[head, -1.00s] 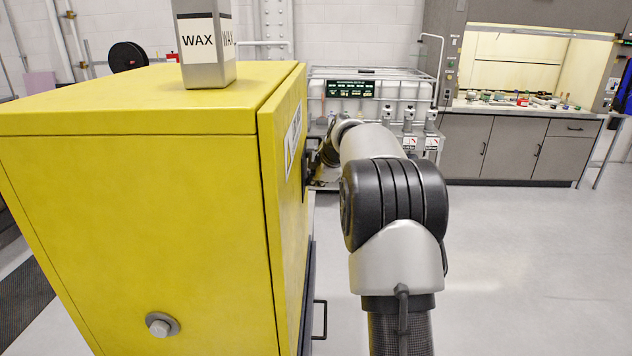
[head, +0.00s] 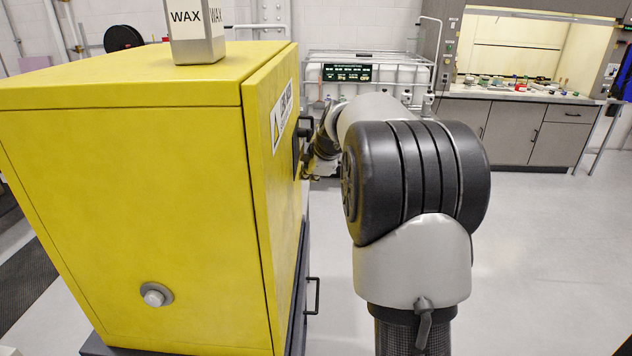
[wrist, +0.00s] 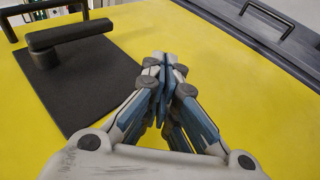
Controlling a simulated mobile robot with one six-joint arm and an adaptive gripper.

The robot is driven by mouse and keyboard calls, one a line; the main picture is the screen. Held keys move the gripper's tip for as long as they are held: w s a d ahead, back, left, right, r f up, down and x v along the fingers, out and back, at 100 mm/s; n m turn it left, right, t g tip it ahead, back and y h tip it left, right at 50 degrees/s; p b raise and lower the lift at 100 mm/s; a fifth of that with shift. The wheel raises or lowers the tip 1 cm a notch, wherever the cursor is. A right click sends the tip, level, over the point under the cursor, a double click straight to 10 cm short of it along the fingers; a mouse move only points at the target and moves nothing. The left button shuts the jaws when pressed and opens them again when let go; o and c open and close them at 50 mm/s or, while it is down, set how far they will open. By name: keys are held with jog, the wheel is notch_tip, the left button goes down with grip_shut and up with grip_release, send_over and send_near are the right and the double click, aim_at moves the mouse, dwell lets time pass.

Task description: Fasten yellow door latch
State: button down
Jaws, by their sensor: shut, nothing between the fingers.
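The yellow cabinet (head: 120,190) stands at the left in the head view, its door (head: 270,200) facing right and bearing a warning label. The black latch (head: 298,140) shows edge-on on the door. In the wrist view the latch lever (wrist: 75,36) juts from a flat black plate (wrist: 110,85) on the yellow door face (wrist: 290,120). My gripper (wrist: 168,62) is shut and empty, its tips to the right of the lever's free end and apart from it. Whether the door sits fully flush is unclear.
A WAX container (head: 195,35) stands on the cabinet top. A dark drawer handle (head: 314,296) sticks out below the door; a similar one (wrist: 268,14) shows in the wrist view. A rack with white containers (head: 370,85) stands behind. Floor at right is open.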

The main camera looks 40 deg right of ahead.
jog(key=s, duration=0.1)
jog(key=s+a, duration=0.1)
jog(key=s, duration=0.1)
jog(key=s+r, duration=0.1)
jog(key=shift+s+a, duration=0.15)
jog(key=shift+a, duration=0.05)
jog(key=shift+s, duration=0.1)
jog(key=shift+f, duration=0.1)
